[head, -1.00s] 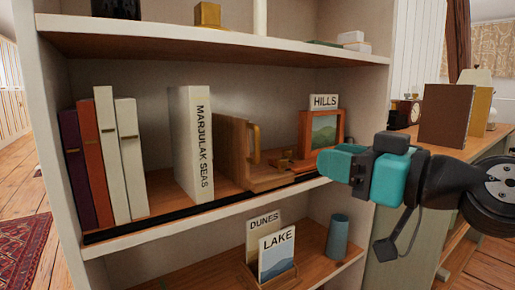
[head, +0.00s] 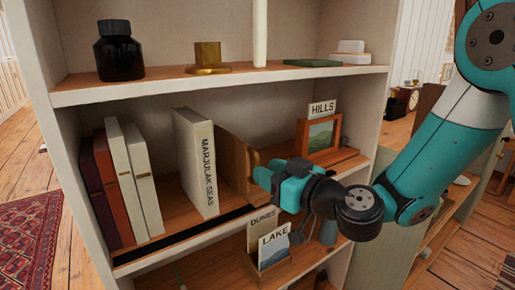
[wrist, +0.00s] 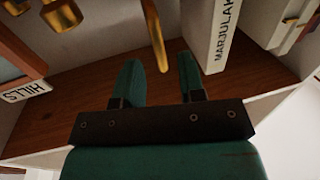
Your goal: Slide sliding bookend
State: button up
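The sliding bookend (head: 237,163) is a wooden panel standing on the middle shelf, right of the white MARJULAK SEAS book (head: 196,165). Its brass handle shows as an upright bar in the wrist view (wrist: 157,40). My gripper (head: 266,178) is at the bookend's right front side. In the wrist view my gripper (wrist: 159,62) has its two teal fingers apart. The lower end of the brass bar lies between the fingertips, with a visible gap on each side. My gripper and arm hide the bookend's lower front part in the head view.
Several books (head: 122,180) stand at the shelf's left. A dark strip (head: 185,240) runs along the shelf front. LAKE and DUNES cards (head: 273,246) stand below. The shelf between the MARJULAK book and bookend looks clear.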

jog(key=shift+p+x, duration=0.8)
jog(key=shift+x, duration=1.1)
grip_shut()
jog(key=shift+s+a, duration=0.1)
